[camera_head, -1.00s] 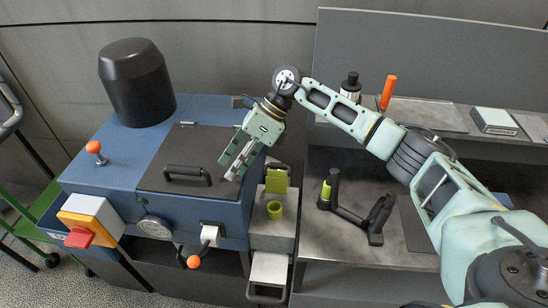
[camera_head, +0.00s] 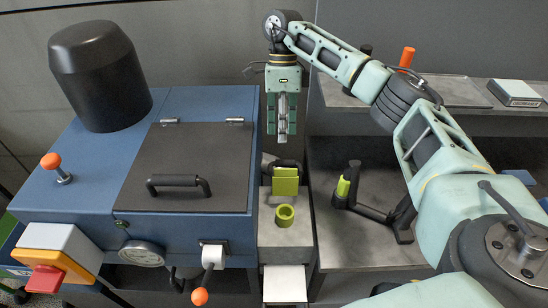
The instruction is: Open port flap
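A small yellow-green square plate (camera_head: 285,183), which looks like the port flap, stands on the grey block (camera_head: 285,248) beside the blue machine. A round yellow-green ring (camera_head: 285,215) lies just in front of it. My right gripper (camera_head: 281,137) points straight down, behind and above the plate in the picture, apart from it. Its fingers look drawn together with nothing between them. My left gripper is not in view.
The blue machine (camera_head: 65,172) has a dark lid with a handle (camera_head: 179,186), an orange-knobbed lever (camera_head: 58,167) and a black cylinder (camera_head: 100,75). A dark handle frame (camera_head: 375,212) stands on the bench at right. An orange-knobbed lever (camera_head: 205,283) hangs in front.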

